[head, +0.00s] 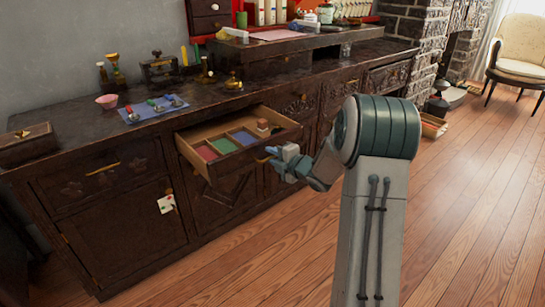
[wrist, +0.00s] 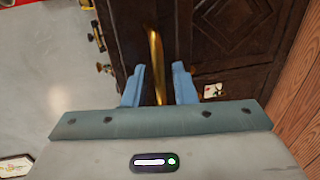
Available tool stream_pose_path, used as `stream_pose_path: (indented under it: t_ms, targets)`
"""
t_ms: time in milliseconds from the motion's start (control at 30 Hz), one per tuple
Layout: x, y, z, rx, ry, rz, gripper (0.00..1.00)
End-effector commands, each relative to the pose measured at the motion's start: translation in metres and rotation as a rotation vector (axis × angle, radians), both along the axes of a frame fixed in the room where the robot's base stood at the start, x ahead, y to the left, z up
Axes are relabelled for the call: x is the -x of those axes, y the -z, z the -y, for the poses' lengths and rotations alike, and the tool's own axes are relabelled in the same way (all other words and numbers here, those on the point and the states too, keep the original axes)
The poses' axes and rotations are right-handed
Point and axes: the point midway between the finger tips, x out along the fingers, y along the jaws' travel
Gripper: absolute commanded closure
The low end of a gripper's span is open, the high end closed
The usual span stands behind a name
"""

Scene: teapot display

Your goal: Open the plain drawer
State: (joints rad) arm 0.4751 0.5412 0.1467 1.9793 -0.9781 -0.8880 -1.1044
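A drawer (head: 287,135) in the long dark wooden cabinet stands pulled out, its inside showing. Its front looks plain, without the carving seen on neighbouring drawers. It holds red, green and blue sections and a few small blocks. My gripper (head: 272,156) is at the front of this drawer, by its brass handle. In the wrist view, the brass handle (wrist: 157,55) runs between the two blue fingers of my gripper (wrist: 158,72). The fingers are apart, with a visible gap on each side of the handle.
A closed carved drawer (head: 100,175) is at the left, above a door with a card (head: 166,204). The countertop holds a blue mat (head: 152,108), a pink bowl (head: 107,101) and brass items. The wooden floor (head: 450,220) at the right is clear.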

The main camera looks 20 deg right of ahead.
Motion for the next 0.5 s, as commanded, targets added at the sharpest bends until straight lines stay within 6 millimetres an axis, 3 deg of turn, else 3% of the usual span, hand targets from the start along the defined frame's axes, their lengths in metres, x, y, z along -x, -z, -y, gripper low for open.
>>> stream_pose_path:
  t_ms: [267, 500]
  targets:
    - [0.012, -0.004, 0.005, 0.001, 0.001, -0.002, 0.75]
    - [0.059, -0.017, 0.025, 0.0, 0.003, -0.002, 0.75]
